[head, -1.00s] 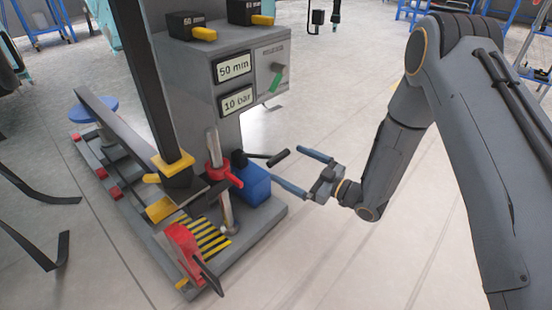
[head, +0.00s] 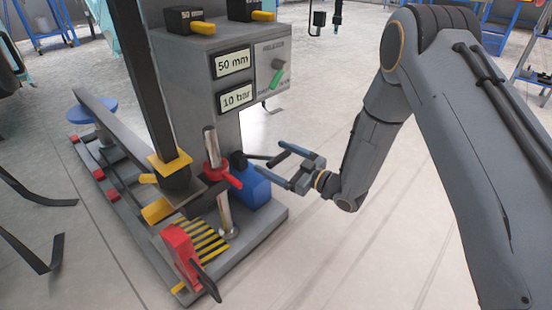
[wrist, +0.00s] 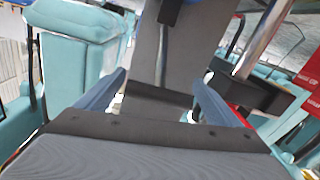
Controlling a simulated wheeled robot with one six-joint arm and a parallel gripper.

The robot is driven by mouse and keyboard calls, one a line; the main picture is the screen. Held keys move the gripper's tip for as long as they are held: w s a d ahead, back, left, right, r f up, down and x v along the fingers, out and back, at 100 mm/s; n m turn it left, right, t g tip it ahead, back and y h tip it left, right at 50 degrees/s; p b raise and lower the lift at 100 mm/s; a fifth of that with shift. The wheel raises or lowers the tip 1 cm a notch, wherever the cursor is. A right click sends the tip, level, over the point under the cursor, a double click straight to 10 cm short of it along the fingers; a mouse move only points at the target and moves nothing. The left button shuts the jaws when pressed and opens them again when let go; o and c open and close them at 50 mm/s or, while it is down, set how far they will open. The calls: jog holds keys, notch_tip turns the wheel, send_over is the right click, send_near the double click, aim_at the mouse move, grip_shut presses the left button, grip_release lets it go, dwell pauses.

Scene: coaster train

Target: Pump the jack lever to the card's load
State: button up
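The jack is a blue block (head: 254,186) on the stand's base, with a dark lever (head: 256,157) reaching right from its top. My gripper (head: 270,160) is open, its two blue-grey fingers pointing left at the lever's outer end. The lever end appears to lie between the fingers; contact cannot be told. In the wrist view the open fingers (wrist: 158,88) have a dark bar (wrist: 158,95) between them, probably the lever. The cards on the grey cabinet read "50 mm" (head: 233,63) and "10 bar" (head: 237,98).
The cabinet (head: 190,75) has a panel with a green-handled knob (head: 277,72). A metal post with a red collar (head: 214,165), a red block with a dark lever (head: 183,250) and a striped plate (head: 205,240) stand left of the jack.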

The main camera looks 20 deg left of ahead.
jog(key=shift+w, duration=0.2)
jog(key=c, duration=0.5)
jog(key=f, duration=0.1)
jog(key=d+f, duration=0.1)
jog(key=f, duration=0.1)
jog(key=d+f, duration=0.1)
jog(key=shift+s+f+p, duration=0.15)
jog(key=shift+f+p, duration=0.15)
jog(key=shift+c, duration=0.2)
jog(key=o, duration=1.4)
jog(key=shift+d, duration=0.1)
jog(key=shift+c, duration=0.2)
jog(key=p+v, duration=0.3)
jog(key=v, duration=0.4)
jog(key=shift+s+d, duration=0.2)
jog(key=shift+d, duration=0.15)
